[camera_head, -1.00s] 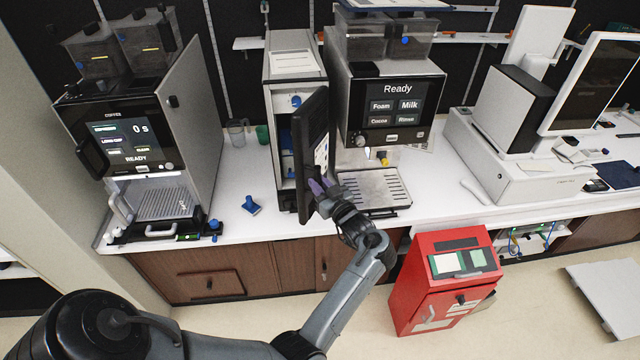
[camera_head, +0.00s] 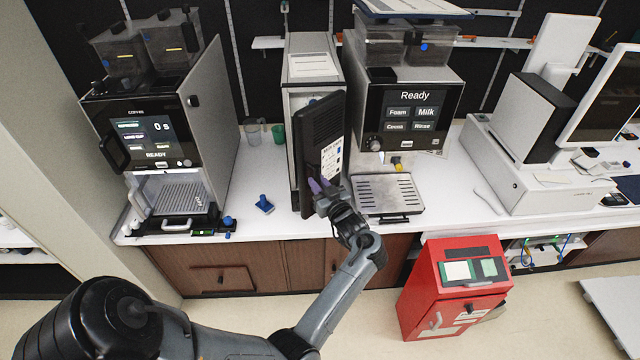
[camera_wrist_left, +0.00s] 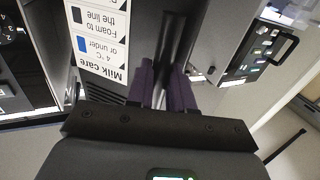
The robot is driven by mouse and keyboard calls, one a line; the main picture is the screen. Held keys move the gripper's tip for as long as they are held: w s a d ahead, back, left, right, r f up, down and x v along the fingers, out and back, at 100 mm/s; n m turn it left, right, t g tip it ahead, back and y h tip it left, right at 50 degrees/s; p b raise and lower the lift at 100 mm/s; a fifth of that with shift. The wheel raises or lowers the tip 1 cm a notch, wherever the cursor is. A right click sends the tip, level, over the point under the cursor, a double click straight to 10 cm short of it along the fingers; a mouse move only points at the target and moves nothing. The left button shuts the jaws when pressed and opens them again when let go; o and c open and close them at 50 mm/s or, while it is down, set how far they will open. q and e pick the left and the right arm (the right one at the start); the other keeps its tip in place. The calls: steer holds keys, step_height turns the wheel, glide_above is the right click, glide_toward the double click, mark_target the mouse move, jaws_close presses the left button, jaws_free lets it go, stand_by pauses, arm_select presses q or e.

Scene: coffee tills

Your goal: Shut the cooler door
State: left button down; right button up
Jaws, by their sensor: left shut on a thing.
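The cooler (camera_head: 314,66) is the narrow grey unit between two coffee machines. In the left wrist view the fingers (camera_wrist_left: 165,86) are close together, beside the door's "Milk care" label (camera_wrist_left: 99,36). My right gripper is not in view.
A coffee machine (camera_head: 212,110) stands at left and a milk machine (camera_head: 412,90) close at right, with its drip tray (camera_head: 388,193). A blue tamper-like thing (camera_head: 264,203) lies on the counter left of the door. A red box (camera_head: 453,290) stands on the floor.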

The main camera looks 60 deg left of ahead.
mark_target(306, 178)
arm_select(q)
steer(key=shift+s+a+f, duration=0.1)
steer(key=shift+s+a, duration=0.2)
steer(key=shift+a, duration=0.35)
steer(key=shift+s+a, duration=0.35)
steer(key=shift+a, duration=0.35)
steer(key=shift+s+a+f, duration=0.1)
steer(key=shift+s+a, duration=0.2)
steer(key=shift+a, duration=0.35)
steer(key=shift+s+a, duration=0.15)
steer(key=shift+a, duration=0.7)
steer(key=shift+s+a, duration=0.1)
steer(key=shift+a, duration=0.7)
steer(key=shift+a+r, duration=0.1)
steer(key=shift+a, duration=0.4)
